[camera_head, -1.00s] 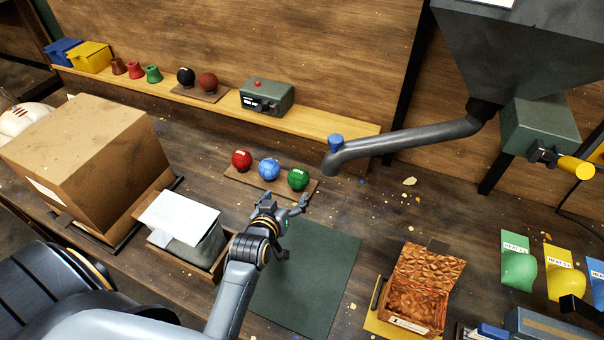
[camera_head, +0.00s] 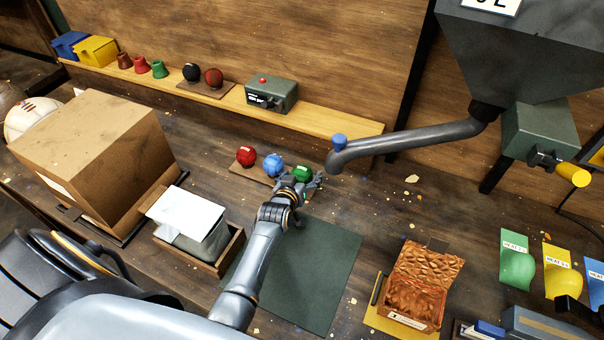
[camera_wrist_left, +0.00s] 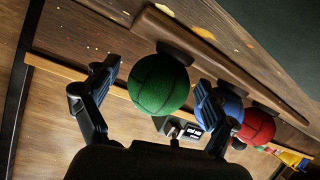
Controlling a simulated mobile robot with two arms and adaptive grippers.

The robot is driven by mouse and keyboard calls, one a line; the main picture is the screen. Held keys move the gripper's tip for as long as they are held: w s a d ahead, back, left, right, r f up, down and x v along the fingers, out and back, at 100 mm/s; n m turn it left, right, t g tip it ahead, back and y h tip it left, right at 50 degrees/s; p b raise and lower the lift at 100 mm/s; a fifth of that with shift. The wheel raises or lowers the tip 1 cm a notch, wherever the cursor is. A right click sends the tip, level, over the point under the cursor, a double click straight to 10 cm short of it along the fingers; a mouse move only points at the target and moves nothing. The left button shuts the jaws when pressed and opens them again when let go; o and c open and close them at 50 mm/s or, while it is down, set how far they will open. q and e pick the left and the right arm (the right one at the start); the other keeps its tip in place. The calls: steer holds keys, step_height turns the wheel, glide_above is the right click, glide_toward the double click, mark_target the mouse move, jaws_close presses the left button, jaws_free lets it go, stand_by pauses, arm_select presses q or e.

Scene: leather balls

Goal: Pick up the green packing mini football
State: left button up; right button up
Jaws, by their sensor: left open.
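The green mini football (camera_head: 301,174) is the right one of three balls on a wooden board (camera_head: 236,166). In the left wrist view the green ball (camera_wrist_left: 158,84) sits between the two open fingers, a little beyond their tips as far as I can tell. My left gripper (camera_head: 302,184) is open at the green ball and hides part of it in the head view. The blue ball (camera_head: 272,164) is just left of it, close to one finger in the wrist view. The red ball (camera_head: 246,155) is farther left. My right gripper is not in view.
A dark green mat (camera_head: 315,275) lies in front. A cardboard box (camera_head: 95,150) and a wooden tray (camera_head: 228,250) stand left. A shelf (camera_head: 330,118) runs behind.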

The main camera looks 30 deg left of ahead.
arm_select(q)
steer(key=shift+c, duration=0.2)
steer(key=c, duration=1.3)
steer(key=shift+o, duration=0.2)
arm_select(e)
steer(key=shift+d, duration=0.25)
arm_select(q)
steer(key=shift+r, duration=0.1)
